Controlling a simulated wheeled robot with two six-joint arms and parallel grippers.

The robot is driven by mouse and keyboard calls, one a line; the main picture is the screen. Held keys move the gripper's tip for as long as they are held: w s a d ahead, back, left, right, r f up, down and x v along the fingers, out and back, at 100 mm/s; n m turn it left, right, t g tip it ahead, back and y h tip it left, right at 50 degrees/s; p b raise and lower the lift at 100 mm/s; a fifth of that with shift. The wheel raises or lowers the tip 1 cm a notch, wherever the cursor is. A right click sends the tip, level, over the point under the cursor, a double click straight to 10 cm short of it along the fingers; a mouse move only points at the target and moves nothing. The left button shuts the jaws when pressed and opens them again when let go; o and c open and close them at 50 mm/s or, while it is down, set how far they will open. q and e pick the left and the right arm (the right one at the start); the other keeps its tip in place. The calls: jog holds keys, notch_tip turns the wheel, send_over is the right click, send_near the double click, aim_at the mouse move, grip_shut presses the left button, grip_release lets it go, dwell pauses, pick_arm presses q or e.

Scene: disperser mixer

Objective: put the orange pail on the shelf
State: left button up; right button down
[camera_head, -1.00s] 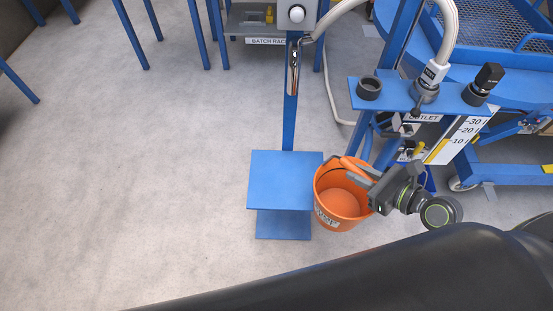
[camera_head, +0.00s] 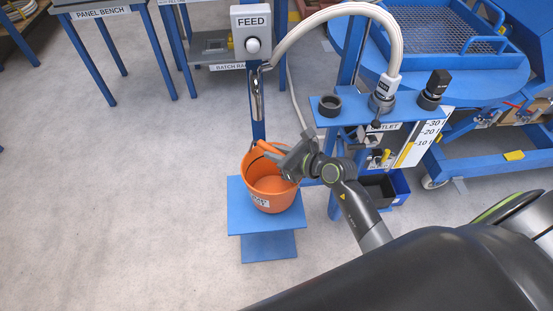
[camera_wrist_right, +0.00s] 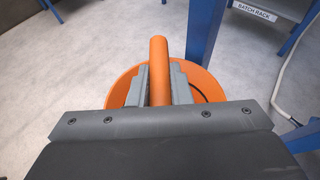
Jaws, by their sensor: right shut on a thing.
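The orange pail (camera_head: 270,188) is over the small blue shelf (camera_head: 242,218) on the feed post, beneath the metal spout (camera_head: 257,95). It looks upright and empty. I cannot tell whether its base touches the shelf. My right gripper (camera_head: 277,152) is shut on the pail's orange handle at the rim. In the right wrist view the handle grip (camera_wrist_right: 159,75) stands between the two grey fingers, with the pail's rim (camera_wrist_right: 207,85) behind them. My left gripper is not in view.
A FEED box (camera_head: 251,33) tops the post, with a white hose arching right to the blue outlet stand (camera_head: 350,115). A dark bin (camera_head: 378,190) sits below that stand. A panel bench (camera_head: 98,12) is at back left. The floor at left is clear.

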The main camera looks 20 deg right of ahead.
notch_tip(320, 180, down, 4)
jog(key=shift+r+b, duration=0.25)
jog(key=shift+b, duration=0.25)
jog(key=c, duration=1.3)
grip_release()
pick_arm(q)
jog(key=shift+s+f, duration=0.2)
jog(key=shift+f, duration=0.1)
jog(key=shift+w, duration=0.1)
